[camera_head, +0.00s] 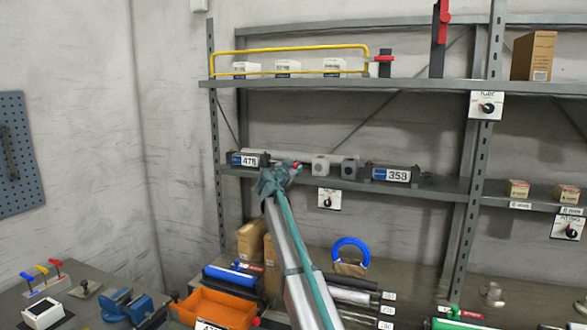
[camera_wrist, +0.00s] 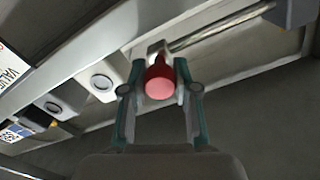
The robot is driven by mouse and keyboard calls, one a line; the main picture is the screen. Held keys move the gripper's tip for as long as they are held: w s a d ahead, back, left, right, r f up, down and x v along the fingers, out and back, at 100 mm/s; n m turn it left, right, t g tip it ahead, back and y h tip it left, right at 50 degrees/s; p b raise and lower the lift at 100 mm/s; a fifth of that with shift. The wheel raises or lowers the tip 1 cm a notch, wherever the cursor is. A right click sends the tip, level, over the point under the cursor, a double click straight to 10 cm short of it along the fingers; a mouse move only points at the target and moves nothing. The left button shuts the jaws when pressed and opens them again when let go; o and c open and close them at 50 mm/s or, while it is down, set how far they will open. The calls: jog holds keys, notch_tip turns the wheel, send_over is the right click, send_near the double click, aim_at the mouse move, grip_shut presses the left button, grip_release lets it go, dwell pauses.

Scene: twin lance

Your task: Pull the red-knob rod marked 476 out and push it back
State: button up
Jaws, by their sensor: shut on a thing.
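The unit marked 476 (camera_head: 249,161) is a dark block with a white label on the middle shelf, left part. Its red knob (camera_head: 297,166) shows just beside my gripper (camera_head: 284,170). In the wrist view, the round red knob (camera_wrist: 160,86) sits between the two teal fingers of my gripper (camera_wrist: 160,77), which are shut on it. A bare length of metal rod (camera_wrist: 215,32) runs toward a dark block (camera_wrist: 294,13) at upper right. My arm hides part of the unit and the rod in the head view.
A dial card (camera_head: 329,199) hangs below the shelf edge. A yellow bar (camera_head: 300,48) is above. An orange bin (camera_head: 220,306) stands below.

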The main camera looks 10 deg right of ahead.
jog(key=shift+a+f, duration=0.1)
grip_shut()
jog(key=shift+w+a+f+b, duration=0.15)
jog(key=shift+w+a+b, duration=0.35)
jog(key=shift+b, duration=0.7)
jog(key=a+b, duration=0.1)
jog(key=b, duration=0.1)
jog(key=w+a+b, duration=0.1)
jog(key=a+b, duration=0.1)
jog(key=w+a+b, duration=0.1)
jog(key=a+b, duration=0.1)
jog(key=shift+w+r, duration=0.2)
jog(key=shift+r, duration=0.1)
jog(key=o, duration=1)
grip_release()
jog(key=shift+s, duration=0.15)
